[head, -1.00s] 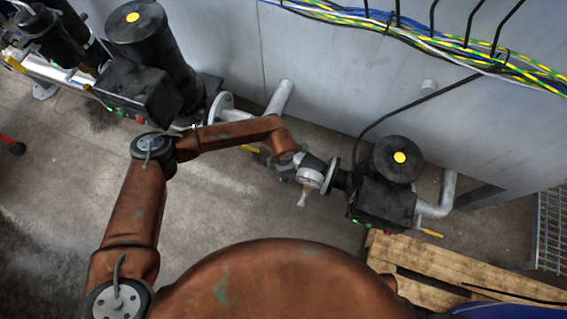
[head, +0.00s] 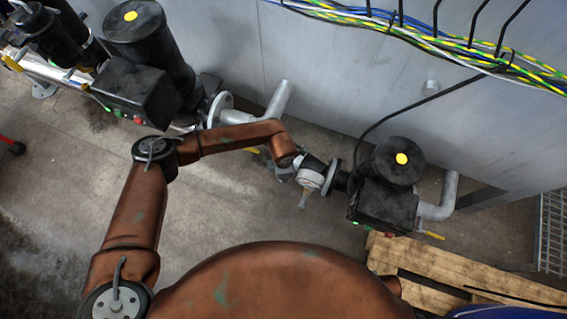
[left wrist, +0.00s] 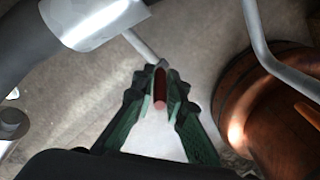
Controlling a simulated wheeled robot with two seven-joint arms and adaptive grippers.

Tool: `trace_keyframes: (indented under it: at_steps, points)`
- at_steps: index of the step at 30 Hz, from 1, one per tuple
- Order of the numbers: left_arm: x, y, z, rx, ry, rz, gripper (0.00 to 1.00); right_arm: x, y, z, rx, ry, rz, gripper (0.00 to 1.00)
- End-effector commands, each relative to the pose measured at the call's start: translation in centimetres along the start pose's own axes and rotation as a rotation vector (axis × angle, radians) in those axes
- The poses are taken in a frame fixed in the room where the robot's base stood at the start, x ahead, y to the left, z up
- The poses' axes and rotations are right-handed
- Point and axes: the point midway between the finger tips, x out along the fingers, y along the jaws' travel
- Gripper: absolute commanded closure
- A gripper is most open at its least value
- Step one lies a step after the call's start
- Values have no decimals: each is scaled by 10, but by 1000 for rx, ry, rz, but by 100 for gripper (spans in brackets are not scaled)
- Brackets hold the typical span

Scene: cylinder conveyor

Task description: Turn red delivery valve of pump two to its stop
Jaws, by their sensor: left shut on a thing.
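The red valve handle (left wrist: 160,90) shows in the left wrist view as a short red bar at the end of a grey metal stem. My left gripper (left wrist: 161,80) is shut on it, with one dark green finger on each side. In the head view my copper-coloured left arm reaches over the pipework, and its end hides the gripper and the handle. My right gripper is not in view.
A larger black pump (head: 150,75) stands at the upper left. A grey wall (head: 340,75) with bundled cables (head: 440,40) runs behind. A wooden pallet (head: 450,270) lies at the lower right. Bare floor (head: 215,215) is clear in the middle.

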Motion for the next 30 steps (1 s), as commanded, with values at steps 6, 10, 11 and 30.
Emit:
trace_keyframes:
  at_steps: [6, 10, 11, 30]
  points:
    - [0, 0, 0, 0, 0, 0, 100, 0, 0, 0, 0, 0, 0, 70]
    - [0, 0, 0, 0, 0, -1, 100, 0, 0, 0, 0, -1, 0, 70]
    - [0, 0, 0, 0, 0, -1, 100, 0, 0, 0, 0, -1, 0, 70]
    - [0, 4, -6, 1, -105, -70, 100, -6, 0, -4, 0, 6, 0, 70]
